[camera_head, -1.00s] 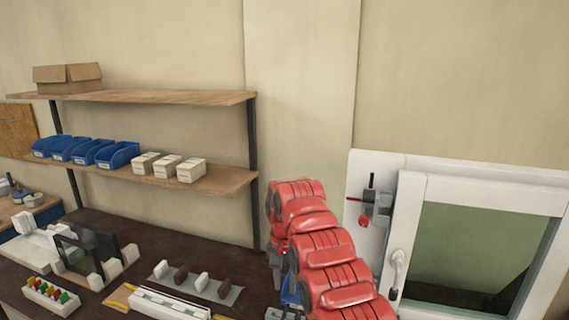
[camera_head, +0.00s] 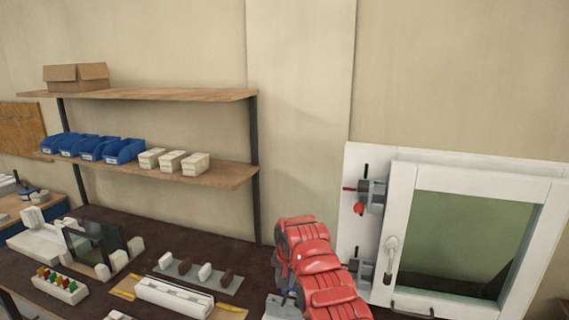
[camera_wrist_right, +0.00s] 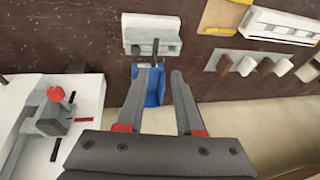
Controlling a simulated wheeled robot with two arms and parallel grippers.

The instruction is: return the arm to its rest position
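My right arm (camera_head: 318,270), red and jointed, rises from the bottom of the head view, right of centre. Its gripper is hidden or too unclear to make out there. In the right wrist view my right gripper (camera_wrist_right: 164,76) has its two dark fingers apart, with nothing held between them. Beyond the fingertips, a blue part (camera_wrist_right: 153,92) and a grey-white block with a dark lever (camera_wrist_right: 152,36) show on the dark bench. My left gripper is not in view.
A white window frame (camera_head: 403,200) stands right of my arm, on a white panel with an upper clamp (camera_head: 371,197) and a lower clamp (camera_head: 364,271). The brown bench (camera_head: 215,246) carries a white profile (camera_head: 173,297) and several small parts. Wooden shelves (camera_head: 215,174) hold blue bins and boxes.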

